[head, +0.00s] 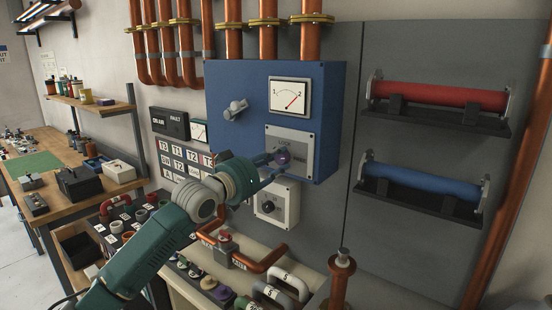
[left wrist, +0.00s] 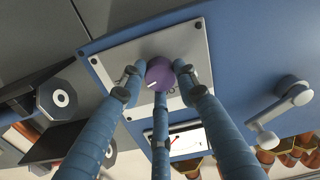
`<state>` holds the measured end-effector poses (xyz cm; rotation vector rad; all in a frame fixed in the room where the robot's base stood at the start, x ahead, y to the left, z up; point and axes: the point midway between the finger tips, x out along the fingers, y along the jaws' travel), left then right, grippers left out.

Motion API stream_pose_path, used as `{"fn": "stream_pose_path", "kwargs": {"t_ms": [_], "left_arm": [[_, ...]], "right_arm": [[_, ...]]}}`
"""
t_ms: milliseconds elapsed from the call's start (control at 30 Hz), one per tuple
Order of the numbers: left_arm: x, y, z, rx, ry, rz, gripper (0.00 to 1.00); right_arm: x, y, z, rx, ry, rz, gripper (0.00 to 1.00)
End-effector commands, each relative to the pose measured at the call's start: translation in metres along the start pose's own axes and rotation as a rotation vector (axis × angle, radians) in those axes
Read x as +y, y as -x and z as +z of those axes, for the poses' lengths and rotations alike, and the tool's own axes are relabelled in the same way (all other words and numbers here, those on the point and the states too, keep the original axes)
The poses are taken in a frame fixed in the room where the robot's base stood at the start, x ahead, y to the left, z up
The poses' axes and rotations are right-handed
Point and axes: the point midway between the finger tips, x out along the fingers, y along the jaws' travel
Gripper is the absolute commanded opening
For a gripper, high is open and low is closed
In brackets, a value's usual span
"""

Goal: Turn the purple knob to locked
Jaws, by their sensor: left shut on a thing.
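The purple knob (head: 282,157) sits on a light grey plate (head: 301,141) at the lower right of the blue cabinet (head: 330,110). My left gripper (head: 272,160) reaches it from the left and is shut on it. In the left wrist view the blue fingers close around the purple knob (left wrist: 159,73), and a white pointer mark shows on its face. The lettering on the plate is too small or too covered to read fully, so I cannot tell which setting the mark points at. My right gripper is not in view.
A grey lever handle (head: 235,109) and a dial gauge (head: 289,97) are on the cabinet above. A white box with a black knob (head: 267,207) is just below. Copper pipes (head: 245,250) and a cluttered bench are lower. Red (head: 440,96) and blue (head: 425,186) cylinders hang at right.

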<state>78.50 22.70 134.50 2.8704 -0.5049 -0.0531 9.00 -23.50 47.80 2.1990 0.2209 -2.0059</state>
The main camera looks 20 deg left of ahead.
Motion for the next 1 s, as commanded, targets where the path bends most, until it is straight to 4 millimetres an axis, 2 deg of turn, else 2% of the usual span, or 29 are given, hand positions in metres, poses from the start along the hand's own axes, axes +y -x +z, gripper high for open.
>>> {"fn": "stream_pose_path", "kwargs": {"t_ms": [33,1000], "left_arm": [[0.001,-0.001,0.004,-0.012,0.046,-0.001,0.05],[0.004,-0.001,0.006,-0.018,0.967,-0.006,0.05]], "right_arm": [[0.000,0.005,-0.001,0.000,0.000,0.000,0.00],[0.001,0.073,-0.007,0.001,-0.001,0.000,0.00]]}}
